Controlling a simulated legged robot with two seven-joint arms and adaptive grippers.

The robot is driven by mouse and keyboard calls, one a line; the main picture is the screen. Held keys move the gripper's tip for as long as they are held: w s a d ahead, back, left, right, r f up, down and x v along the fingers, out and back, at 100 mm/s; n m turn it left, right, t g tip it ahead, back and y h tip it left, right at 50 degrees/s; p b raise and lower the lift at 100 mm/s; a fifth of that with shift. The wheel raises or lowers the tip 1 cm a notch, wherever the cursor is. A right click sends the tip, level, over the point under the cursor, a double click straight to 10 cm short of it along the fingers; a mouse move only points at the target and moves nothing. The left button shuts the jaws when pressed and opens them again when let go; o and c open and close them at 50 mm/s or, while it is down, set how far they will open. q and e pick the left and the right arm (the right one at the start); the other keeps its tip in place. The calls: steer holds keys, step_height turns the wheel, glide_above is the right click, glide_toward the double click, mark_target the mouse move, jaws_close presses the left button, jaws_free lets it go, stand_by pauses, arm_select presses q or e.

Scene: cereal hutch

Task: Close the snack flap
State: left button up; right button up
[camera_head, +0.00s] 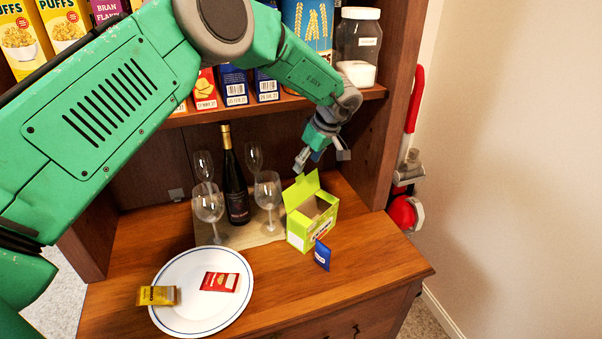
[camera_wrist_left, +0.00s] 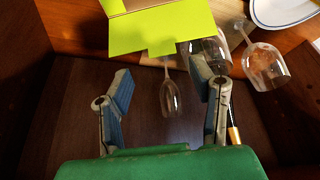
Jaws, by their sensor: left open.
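The snack box (camera_head: 312,222) is lime green and stands upright on the hutch counter, right of the glasses. Its top is open, and its snack flap (camera_head: 302,190) stands raised at the back left. In the left wrist view, the bright green flap (camera_wrist_left: 165,30) with a small tab lies beyond the fingertips, and a bit of the box's inside shows. My left gripper (camera_head: 321,157) hangs just above and behind the flap, fingers spread. My right gripper is out of view.
Wine glasses (camera_head: 267,190) and a dark bottle (camera_head: 235,180) stand left of the box. A blue packet (camera_head: 322,255) is at its front. A white plate (camera_head: 180,315) holds red and yellow packets. A loaded shelf (camera_head: 372,92) overhangs. The right front counter (camera_head: 375,250) is clear.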

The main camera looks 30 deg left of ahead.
mark_target(300, 175)
arm_select(q)
steer(key=x, duration=0.3)
steer(key=shift+s+d+f, duration=0.1)
steer(key=shift+d+f, duration=0.15)
steer(key=shift+f, duration=0.05)
steer(key=shift+a+f, duration=0.45)
steer(key=shift+f, duration=0.1)
steer(key=shift+a+f, duration=0.3)
steer(key=shift+a, duration=0.25)
steer(key=shift+d+r, duration=0.1)
steer(key=shift+d, duration=0.1)
steer(key=c, duration=1)
steer(key=shift+d+r, duration=0.1)
steer(key=shift+d, duration=0.3)
jaws_close()
